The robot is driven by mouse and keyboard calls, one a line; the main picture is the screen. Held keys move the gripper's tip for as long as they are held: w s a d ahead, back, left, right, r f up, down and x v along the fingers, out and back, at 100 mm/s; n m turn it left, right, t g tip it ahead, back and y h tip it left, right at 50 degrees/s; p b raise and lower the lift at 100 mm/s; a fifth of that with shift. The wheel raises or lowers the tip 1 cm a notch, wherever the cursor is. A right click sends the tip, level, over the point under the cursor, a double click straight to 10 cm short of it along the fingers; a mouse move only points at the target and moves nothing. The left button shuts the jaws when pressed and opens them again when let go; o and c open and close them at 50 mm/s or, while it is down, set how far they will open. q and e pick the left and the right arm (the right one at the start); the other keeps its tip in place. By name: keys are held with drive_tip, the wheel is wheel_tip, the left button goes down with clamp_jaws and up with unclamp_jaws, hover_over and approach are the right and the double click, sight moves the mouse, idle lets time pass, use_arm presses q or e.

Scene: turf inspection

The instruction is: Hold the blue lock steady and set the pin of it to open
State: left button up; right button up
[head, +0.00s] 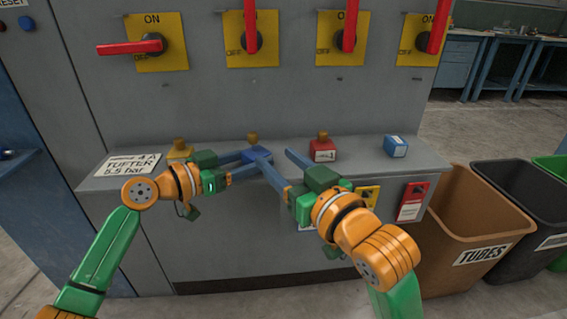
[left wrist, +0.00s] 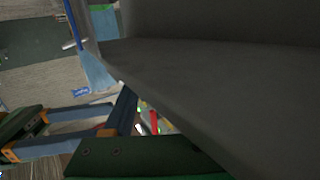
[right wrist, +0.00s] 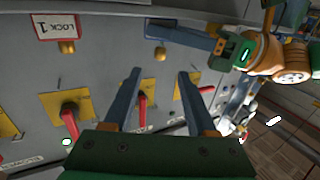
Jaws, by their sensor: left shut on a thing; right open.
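The blue lock (head: 257,155) sits at the front edge of the grey cabinet's ledge. Its brass pin (head: 252,136) stands above it and also shows in the right wrist view (right wrist: 160,53). My left gripper (head: 250,163) is shut on the blue lock from the left; the lock is partly hidden by fingers. My right gripper (head: 277,158) is open and empty, coming in from the lower right. In the right wrist view its fingertips (right wrist: 158,75) are spread, with the pin beyond and between them. Contact with the pin cannot be told.
A yellow lock (head: 180,151), a red lock (head: 322,150) and a small blue box (head: 396,146) share the ledge. Red lever switches (head: 146,46) are on the panel above. A brown bin (head: 470,215) stands at the right.

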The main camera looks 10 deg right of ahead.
drive_tip(key=shift+s+d, duration=0.2)
drive_tip(key=shift+s, duration=0.3)
use_arm(q)
drive_tip(key=o, duration=1.1)
drive_tip(key=shift+c, duration=0.2)
